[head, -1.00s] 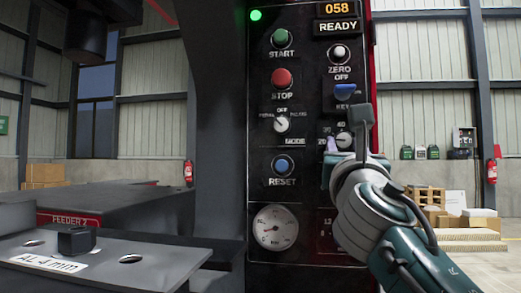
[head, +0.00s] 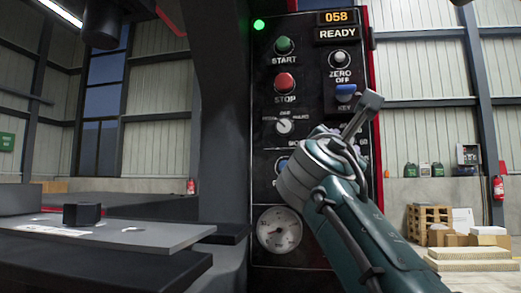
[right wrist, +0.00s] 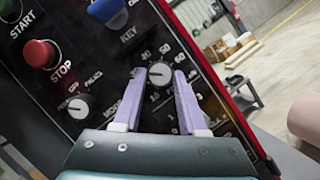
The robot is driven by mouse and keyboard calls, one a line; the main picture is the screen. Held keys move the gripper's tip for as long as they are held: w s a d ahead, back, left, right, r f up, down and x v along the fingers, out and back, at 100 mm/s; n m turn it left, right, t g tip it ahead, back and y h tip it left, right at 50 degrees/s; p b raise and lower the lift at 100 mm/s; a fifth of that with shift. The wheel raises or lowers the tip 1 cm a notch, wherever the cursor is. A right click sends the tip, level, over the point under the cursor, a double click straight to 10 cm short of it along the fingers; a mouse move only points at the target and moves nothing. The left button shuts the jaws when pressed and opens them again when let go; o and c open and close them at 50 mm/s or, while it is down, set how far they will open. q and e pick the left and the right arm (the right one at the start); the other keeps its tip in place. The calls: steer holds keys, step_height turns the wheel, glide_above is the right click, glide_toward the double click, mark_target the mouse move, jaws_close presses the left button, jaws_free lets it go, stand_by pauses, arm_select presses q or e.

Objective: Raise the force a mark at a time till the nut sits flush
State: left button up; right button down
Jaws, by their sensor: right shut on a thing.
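The force knob (right wrist: 160,74), a white dial ringed by numbers, sits on the black control panel (head: 268,160). My right gripper (right wrist: 159,76) has its two lilac fingers on either side of this knob and is shut on it. In the head view my right arm and wrist hide the knob and the fingertips. The knob's exact mark is too small to read. The orange display (head: 337,17) shows 058, with READY below. A black block (head: 82,214) stands on the grey plate (head: 165,236). I cannot make out a nut. My left gripper is not in view.
Close to the gripper are the blue key switch (right wrist: 106,9), the red stop button (right wrist: 40,53) and the mode selector (right wrist: 77,107). A pressure gauge (head: 279,229) is low on the panel. A dark press head (head: 98,20) hangs at upper left.

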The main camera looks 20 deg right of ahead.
steer(key=shift+m, duration=0.3)
steer(key=shift+c, duration=2.3)
jaws_free()
steer(key=v, duration=1)
steer(key=shift+b, duration=0.45)
steer(key=shift+r, duration=0.1)
